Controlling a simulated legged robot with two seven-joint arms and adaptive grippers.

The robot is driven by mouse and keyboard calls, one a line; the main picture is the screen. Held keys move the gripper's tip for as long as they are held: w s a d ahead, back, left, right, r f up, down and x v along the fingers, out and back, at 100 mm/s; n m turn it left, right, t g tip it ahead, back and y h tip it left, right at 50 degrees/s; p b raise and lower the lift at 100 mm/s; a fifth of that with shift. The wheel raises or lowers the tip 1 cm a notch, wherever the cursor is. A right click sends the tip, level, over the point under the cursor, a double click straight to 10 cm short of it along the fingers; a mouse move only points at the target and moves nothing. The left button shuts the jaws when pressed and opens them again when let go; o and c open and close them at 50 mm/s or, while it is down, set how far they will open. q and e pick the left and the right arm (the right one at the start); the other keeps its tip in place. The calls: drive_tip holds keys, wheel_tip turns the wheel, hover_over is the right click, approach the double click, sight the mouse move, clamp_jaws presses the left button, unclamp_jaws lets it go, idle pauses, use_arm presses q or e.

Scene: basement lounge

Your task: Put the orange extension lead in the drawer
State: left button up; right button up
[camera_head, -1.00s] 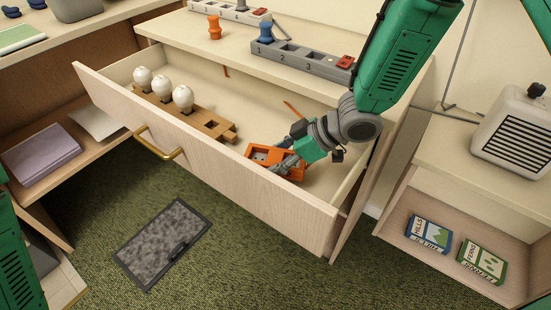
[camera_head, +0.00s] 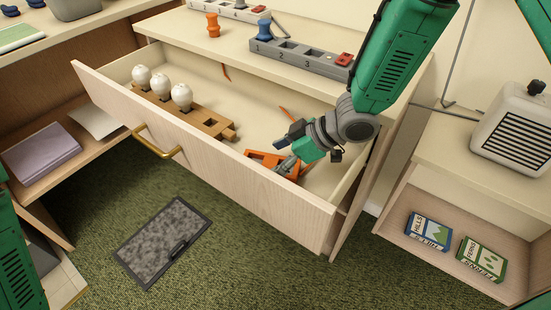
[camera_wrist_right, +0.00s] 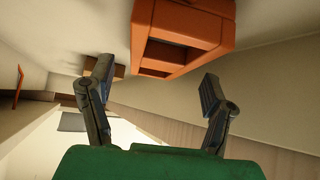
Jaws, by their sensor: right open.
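The orange extension lead (camera_head: 262,158) lies inside the open drawer (camera_head: 235,187), near its right end. In the right wrist view the lead's orange block (camera_wrist_right: 186,38) shows beyond the fingertips, with dark socket openings. My right gripper (camera_head: 285,152) is inside the drawer at the lead, partly covering it in the head view. Its two fingers (camera_wrist_right: 150,90) are spread wide with nothing between them. An orange strip (camera_head: 288,112) lies against the drawer's back side. My left gripper is out of view.
A wooden rack (camera_head: 205,119) with several white bulbs (camera_head: 182,96) lies in the drawer's left half. A white heater (camera_head: 513,130) stands on the right.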

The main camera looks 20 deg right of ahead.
drive_tip(key=d+r, duration=0.1)
drive_tip(key=r, duration=0.1)
drive_tip(key=s+d+r+p, duration=0.1)
drive_tip(key=r, duration=0.1)
drive_tip(key=s+d+r+p, duration=0.1)
drive_tip(key=r, duration=0.1)
drive_tip(key=v, duration=0.1)
drive_tip(key=p+v, duration=0.1)
drive_tip(key=v, duration=0.1)
drive_tip(key=p+v, duration=0.1)
drive_tip(key=v, duration=0.1)
drive_tip(key=shift+s+d+f, duration=0.1)
drive_tip(key=shift+s+d, duration=0.1)
drive_tip(key=shift+d, duration=0.25)
drive_tip(key=shift+a, duration=0.15)
